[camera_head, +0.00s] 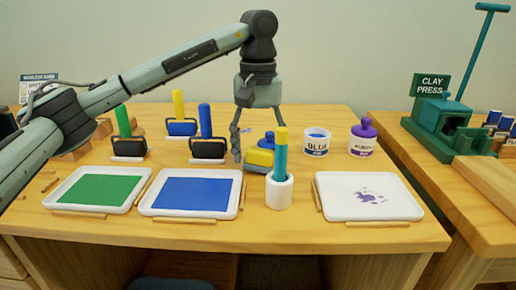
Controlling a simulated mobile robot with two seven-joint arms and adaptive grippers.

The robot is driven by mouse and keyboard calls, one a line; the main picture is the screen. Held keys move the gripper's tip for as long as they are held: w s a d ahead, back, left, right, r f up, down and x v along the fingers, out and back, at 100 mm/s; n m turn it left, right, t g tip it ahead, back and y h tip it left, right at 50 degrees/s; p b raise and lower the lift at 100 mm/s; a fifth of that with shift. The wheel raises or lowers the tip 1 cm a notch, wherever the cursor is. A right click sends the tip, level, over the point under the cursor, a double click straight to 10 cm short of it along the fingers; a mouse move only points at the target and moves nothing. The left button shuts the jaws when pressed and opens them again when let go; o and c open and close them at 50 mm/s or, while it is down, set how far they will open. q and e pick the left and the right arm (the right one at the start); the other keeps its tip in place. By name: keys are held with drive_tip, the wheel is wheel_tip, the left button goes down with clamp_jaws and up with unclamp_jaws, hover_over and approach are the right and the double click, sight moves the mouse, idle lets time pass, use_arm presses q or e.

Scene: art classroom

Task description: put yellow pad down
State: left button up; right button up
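The yellow pad (259,157) is a small yellow block with a grey part, low over or on the wooden table, behind the white cup (278,191). A blue pad (266,141) sits just behind the yellow one. My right gripper is not in view.
Green (97,190), blue (191,193) and purple-spotted (368,196) trays line the front. Rollers with upright handles (207,146) stand left of my gripper. A blue tub (316,142) and purple jar (362,140) stand right. A clay press (447,122) occupies the right table.

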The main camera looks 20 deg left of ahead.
sight(258, 150)
use_arm(q)
drive_tip(key=shift+o, duration=0.8)
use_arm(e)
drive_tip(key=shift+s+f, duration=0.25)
use_arm(q)
drive_tip(key=shift+r, duration=0.2)
wheel_tip(258, 150, up, 2)
drive_tip(key=shift+r+p, duration=0.1)
drive_tip(key=shift+p, duration=0.2)
wheel_tip(258, 150, up, 6)
drive_tip(key=shift+f+p, duration=0.1)
drive_tip(key=shift+p, duration=0.25)
wheel_tip(258, 150, up, 5)
drive_tip(key=shift+f+p, duration=0.2)
drive_tip(key=shift+p, duration=0.25)
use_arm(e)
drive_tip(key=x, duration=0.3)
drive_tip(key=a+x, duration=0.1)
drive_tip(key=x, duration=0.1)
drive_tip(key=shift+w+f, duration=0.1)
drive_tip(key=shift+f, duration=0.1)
